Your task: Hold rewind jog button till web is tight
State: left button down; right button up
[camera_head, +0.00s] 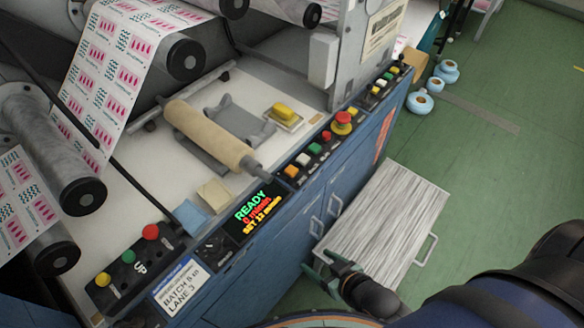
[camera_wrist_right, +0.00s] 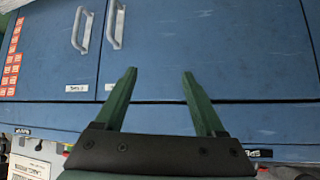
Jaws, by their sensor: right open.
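The printed web (camera_head: 112,62) with pink and teal labels runs over dark-ended rollers (camera_head: 186,58) at upper left; I cannot tell how tight it is. A control strip holds orange, white, green and red buttons (camera_head: 303,159) and a red mushroom button (camera_head: 343,121). Another panel at lower left has yellow, green and red buttons (camera_head: 128,257). I cannot read which button is rewind jog. My right gripper (camera_head: 322,270) is low beside the blue cabinet, away from the buttons. In the wrist view its green fingers (camera_wrist_right: 158,74) are apart and empty, facing the cabinet doors (camera_wrist_right: 200,45). My left gripper is not seen.
A display (camera_head: 254,212) reads READY, 0 m/min. A tan roller (camera_head: 209,135) and a yellow block (camera_head: 284,111) lie on the machine top. A grey striped panel with a handle (camera_head: 385,222) is beside the cabinet. Blue-white rolls (camera_head: 420,102) sit on the green floor, otherwise open at right.

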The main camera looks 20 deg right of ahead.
grip_shut()
dwell(0.4)
dwell(1.1)
